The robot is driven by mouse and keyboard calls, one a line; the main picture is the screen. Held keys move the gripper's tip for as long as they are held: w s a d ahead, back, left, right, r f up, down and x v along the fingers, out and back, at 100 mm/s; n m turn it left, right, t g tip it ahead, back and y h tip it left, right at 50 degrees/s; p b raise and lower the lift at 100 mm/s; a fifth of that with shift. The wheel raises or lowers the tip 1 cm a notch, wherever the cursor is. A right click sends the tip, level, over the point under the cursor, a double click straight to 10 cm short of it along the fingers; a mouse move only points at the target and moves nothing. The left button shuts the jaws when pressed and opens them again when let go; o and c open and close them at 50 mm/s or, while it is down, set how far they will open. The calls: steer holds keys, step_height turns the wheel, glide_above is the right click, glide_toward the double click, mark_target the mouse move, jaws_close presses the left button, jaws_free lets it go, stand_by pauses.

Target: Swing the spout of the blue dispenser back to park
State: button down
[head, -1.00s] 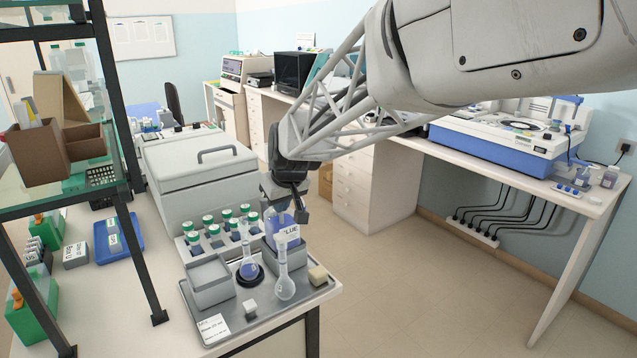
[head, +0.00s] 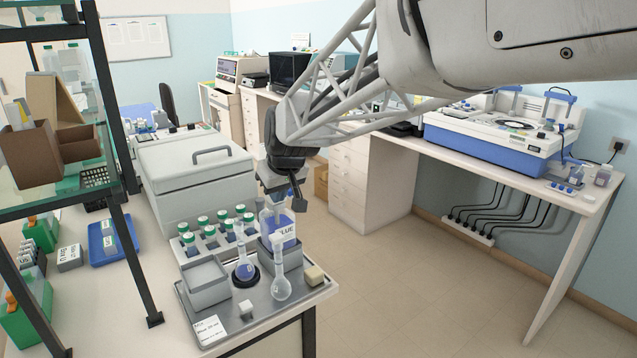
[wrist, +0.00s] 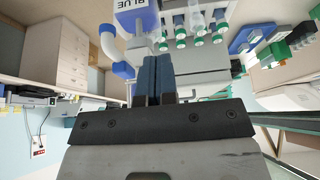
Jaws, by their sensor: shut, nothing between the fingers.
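The blue dispenser (head: 284,235) is a bottle with blue contents and a BLUE label, standing at the back of the grey tray. It also shows at the top of the wrist view (wrist: 135,16). There a pale curved tube (wrist: 108,42) with a blue end, seemingly its spout, lies beside the bottle. In the head view the bottle's top and spout are largely hidden by my gripper (head: 299,204). My gripper is shut and empty, just above and beside the bottle. Its closed dark fingers (wrist: 153,80) point toward the bottle in the wrist view; I cannot tell if they touch anything.
Green-capped bottles (head: 211,233) stand close behind. The floor right of the bench is clear.

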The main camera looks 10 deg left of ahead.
steer(key=shift+v, duration=2.45)
steer(key=shift+w+a+r, duration=0.1)
steer(key=shift+w, duration=0.05)
steer(key=s+d+f+m+h, duration=0.15)
steer(key=s+d, duration=0.25)
steer(key=d, duration=0.4)
steer(key=s+d+m, duration=0.2)
steer(key=s+d, duration=0.2)
steer(key=d, duration=0.4)
steer(key=s+d+f+m+h, duration=0.1)
steer(key=s+d, duration=0.4)
steer(key=d, duration=0.4)
steer(key=s+d+f+m, duration=0.2)
steer(key=s+d+f, duration=0.1)
steer(key=s+d, duration=0.3)
steer(key=s+d+f+m+g+h, duration=0.1)
steer(key=s+d+f+m, duration=0.1)
steer(key=s+d+f, duration=0.2)
steer(key=s+d, duration=0.3)
steer(key=s, duration=0.3)
steer(key=shift+s+m, duration=0.35)
steer(key=shift+s, duration=0.05)
